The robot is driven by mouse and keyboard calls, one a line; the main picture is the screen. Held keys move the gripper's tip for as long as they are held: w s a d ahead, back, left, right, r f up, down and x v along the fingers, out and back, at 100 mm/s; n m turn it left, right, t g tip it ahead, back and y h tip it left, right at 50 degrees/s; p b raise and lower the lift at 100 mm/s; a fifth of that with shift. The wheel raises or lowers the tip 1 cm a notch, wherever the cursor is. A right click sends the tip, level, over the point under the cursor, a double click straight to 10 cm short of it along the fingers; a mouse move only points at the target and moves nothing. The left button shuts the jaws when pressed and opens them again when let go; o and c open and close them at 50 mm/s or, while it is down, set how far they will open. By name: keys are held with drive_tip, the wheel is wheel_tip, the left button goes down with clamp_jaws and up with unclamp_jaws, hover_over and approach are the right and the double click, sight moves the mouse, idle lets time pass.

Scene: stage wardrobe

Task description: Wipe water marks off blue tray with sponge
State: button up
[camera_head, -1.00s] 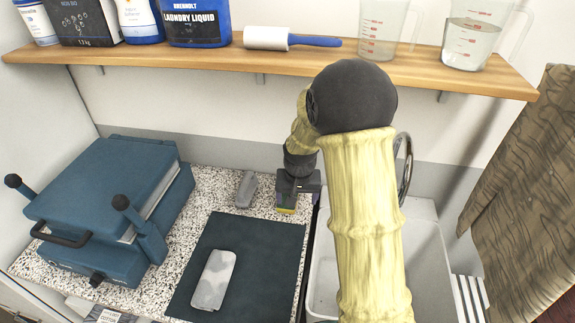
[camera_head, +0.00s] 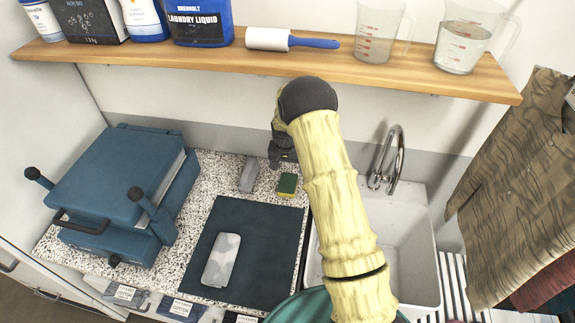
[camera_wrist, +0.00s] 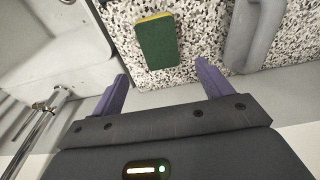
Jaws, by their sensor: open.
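The sponge (camera_head: 287,185), green with a yellow layer, lies on the speckled counter behind the dark blue, flat, mat-like surface (camera_head: 262,230). A pale grey, rounded piece with whitish blotches (camera_head: 221,260) lies on this surface; I cannot tell which of the two is the tray. My gripper (camera_head: 283,160) is near the back wall, behind the sponge and apart from it, partly hidden by my arm in the head view. In the wrist view its purple fingers (camera_wrist: 163,86) are spread and empty, with the sponge (camera_wrist: 156,42) ahead of the gap between them.
A grey oblong object (camera_head: 248,173) stands just left of the sponge. A blue press-like machine (camera_head: 120,190) fills the counter's left. A white sink (camera_head: 405,250) with a tap (camera_head: 388,160) is at right. A wooden shelf (camera_head: 300,62) with bottles and jugs hangs above.

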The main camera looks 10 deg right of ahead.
sight(288, 182)
drive_tip(key=shift+w+d+f+b, duration=0.1)
drive_tip(key=shift+w+f+b, duration=0.15)
drive_tip(key=shift+f+b, duration=1.05)
drive_tip(key=shift+w+d+f+b, duration=0.2)
drive_tip(key=shift+f+b, duration=0.55)
drive_tip(key=shift+f, duration=1.2)
drive_tip(key=shift+w+f+b, duration=0.3)
drive_tip(key=shift+f+b, duration=0.7)
drive_tip(key=shift+f, duration=0.6)
drive_tip(key=shift+s, duration=0.1)
drive_tip(key=shift+a, duration=0.1)
drive_tip(key=c, duration=1.1)
drive_tip(key=shift+o, duration=0.2)
drive_tip(key=shift+r, duration=0.1)
